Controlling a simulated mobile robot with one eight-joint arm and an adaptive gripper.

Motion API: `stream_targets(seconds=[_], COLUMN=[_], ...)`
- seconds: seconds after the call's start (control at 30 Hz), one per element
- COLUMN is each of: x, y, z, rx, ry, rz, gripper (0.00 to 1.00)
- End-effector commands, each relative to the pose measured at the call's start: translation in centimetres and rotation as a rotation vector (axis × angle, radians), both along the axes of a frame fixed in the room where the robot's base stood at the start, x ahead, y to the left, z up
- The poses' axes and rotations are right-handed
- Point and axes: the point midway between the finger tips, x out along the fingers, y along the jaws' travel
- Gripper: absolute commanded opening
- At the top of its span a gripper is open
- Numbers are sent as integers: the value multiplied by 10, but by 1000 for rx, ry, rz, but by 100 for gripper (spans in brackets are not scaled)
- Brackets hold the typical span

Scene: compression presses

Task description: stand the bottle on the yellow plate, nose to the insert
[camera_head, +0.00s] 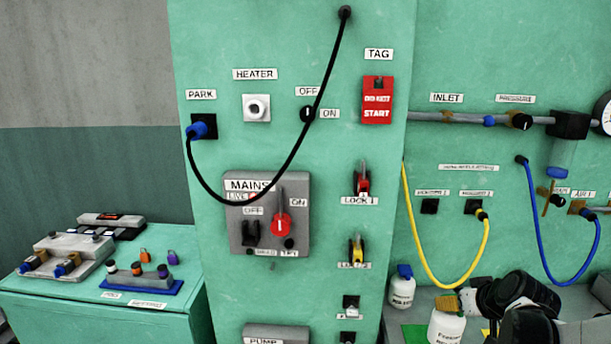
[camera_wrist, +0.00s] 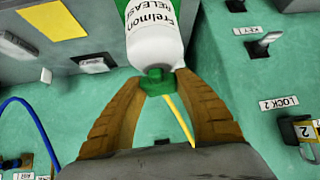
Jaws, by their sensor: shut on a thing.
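The white bottle (camera_head: 446,328) with black lettering is at the bottom of the head view, its base cut off by the frame edge. In the wrist view the bottle (camera_wrist: 157,40) shows its green cap toward me. My gripper (camera_wrist: 157,88) is shut around the green cap with its tan fingers; these fingers also show at the bottle's top in the head view (camera_head: 447,303). The yellow plate (camera_wrist: 52,20) lies apart from the bottle, at the upper left of the wrist view. I cannot make out the insert.
A second white bottle (camera_head: 402,292) with a blue cap stands left of the held one. A green patch (camera_head: 415,334) shows on the bench beside it. A yellow hose (camera_head: 420,262) and a blue hose (camera_head: 545,250) hang behind.

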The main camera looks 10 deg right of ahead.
Motion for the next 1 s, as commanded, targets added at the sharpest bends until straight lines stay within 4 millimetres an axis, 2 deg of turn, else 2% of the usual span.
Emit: stream_targets(seconds=[0.03,0.2,0.4,0.5,0.6,0.7,1.0], x=[4,14,23,26,28,29,29], y=[33,128,210,236,253,262,263], z=[-5,-22,-37,-41,-45,-46,-46], rx=[-1,-2,-2,-2,-2,0,0], ry=[-1,-2,-1,-2,-2,-2,-1], rz=[26,80,122,134,140,143,143], gripper=[0,0,0,0,0,0,0])
